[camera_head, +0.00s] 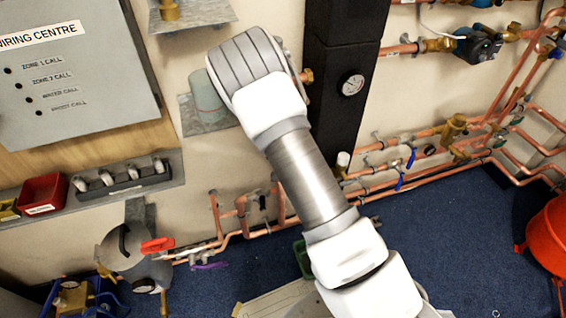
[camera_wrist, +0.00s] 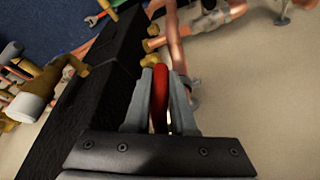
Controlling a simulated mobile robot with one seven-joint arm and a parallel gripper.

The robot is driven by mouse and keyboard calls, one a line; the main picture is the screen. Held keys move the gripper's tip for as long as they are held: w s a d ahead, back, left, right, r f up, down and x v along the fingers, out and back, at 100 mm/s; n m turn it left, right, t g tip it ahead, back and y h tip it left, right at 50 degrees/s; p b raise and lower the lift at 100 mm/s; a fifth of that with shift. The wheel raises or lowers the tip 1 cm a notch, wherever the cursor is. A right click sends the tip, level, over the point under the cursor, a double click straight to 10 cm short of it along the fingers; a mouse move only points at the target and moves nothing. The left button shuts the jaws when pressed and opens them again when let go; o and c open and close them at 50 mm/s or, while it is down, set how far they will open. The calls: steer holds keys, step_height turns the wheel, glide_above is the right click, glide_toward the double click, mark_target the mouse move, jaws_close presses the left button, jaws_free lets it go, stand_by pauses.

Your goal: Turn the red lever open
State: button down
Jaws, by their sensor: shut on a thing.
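The red lever (camera_wrist: 160,96) shows in the wrist view as a narrow red strip between the two fingers of my gripper (camera_wrist: 162,82). My gripper is shut on it. Brass fittings (camera_wrist: 150,61) and copper pipe lie just beyond the fingertips. In the head view my own arm hides the gripper and the lever it holds. The lever's angle to its pipe cannot be made out clearly.
Another red handle (camera_head: 157,245) shows lower left. Copper pipes (camera_head: 430,135) run along the right wall.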

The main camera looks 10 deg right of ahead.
steer(key=shift+w+d+r, duration=0.1)
stand_by(0.3)
steer(key=c, duration=0.8)
jaws_free()
steer(key=shift+o, duration=0.2)
steer(key=p+v, duration=0.4)
steer(key=v, duration=1.3)
steer(key=shift+r, duration=0.1)
